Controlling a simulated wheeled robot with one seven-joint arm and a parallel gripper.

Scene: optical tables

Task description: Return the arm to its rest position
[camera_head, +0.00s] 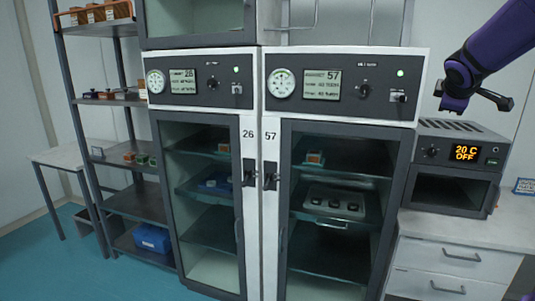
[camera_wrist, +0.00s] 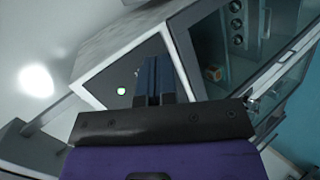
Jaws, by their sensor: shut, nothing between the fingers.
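My purple arm reaches in from the upper right of the head view, with my gripper (camera_head: 441,99) in the air above the small oven and right of cabinet 57. In the wrist view my gripper (camera_wrist: 153,66) is shut, its two dark fingers side by side with nothing between them. It points toward the top of a cabinet with a green light (camera_wrist: 121,91). I cannot tell from the picture whether the fingers touch it.
Two tall glass-door cabinets stand in the middle, cabinet 26 (camera_head: 248,151) and cabinet 57 (camera_head: 270,150), both doors shut. A small oven (camera_head: 455,190) reading 20 C OFF sits on a drawer counter (camera_head: 445,257). An open shelf rack (camera_head: 133,205) stands left. Floor (camera_head: 50,265) is clear at left.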

